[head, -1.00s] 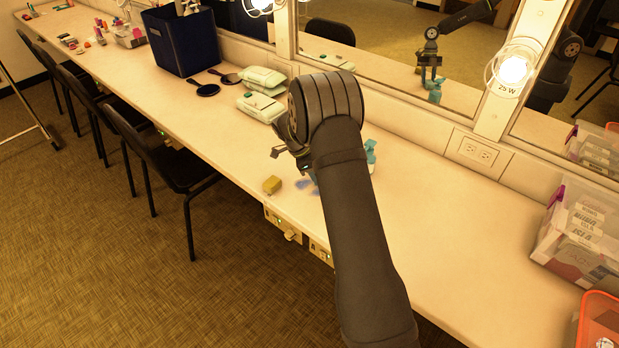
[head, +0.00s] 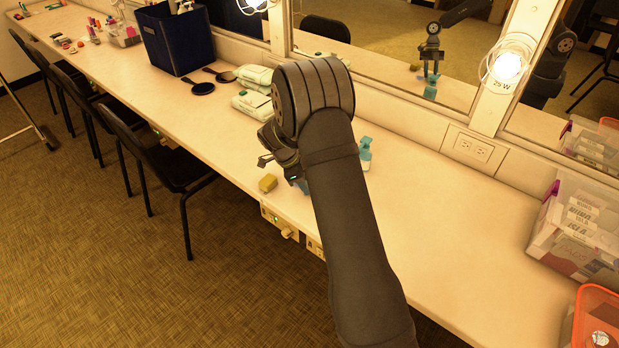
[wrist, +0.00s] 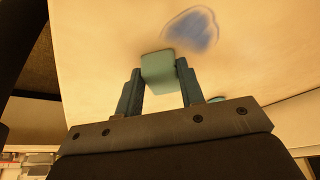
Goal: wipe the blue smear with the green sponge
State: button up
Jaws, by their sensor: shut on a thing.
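My gripper (wrist: 158,72) is shut on the green sponge (wrist: 158,68), a small teal-green block between its two fingers in the wrist view. The blue smear (wrist: 192,30) lies on the pale counter just beyond the sponge, slightly to the right. It shows whole, and the sponge's far edge is near its lower left edge; I cannot tell if the sponge touches the counter. In the head view my arm hides the sponge and most of the area around the smear.
A yellow block (head: 267,183) sits near the counter's front edge, left of my gripper. A teal bottle (head: 366,155) stands right of my arm. Pale green packs (head: 252,103) and dark hand mirrors (head: 203,88) lie farther back.

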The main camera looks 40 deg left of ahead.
jog(key=shift+s, duration=2)
jog(key=shift+w+d, duration=0.15)
jog(key=shift+d, duration=0.8)
jog(key=shift+w+a, duration=0.1)
jog(key=shift+w, duration=4.85)
jog(key=shift+w+r, duration=0.1)
jog(key=shift+r, duration=0.05)
notch_tip(320, 180, up, 8)
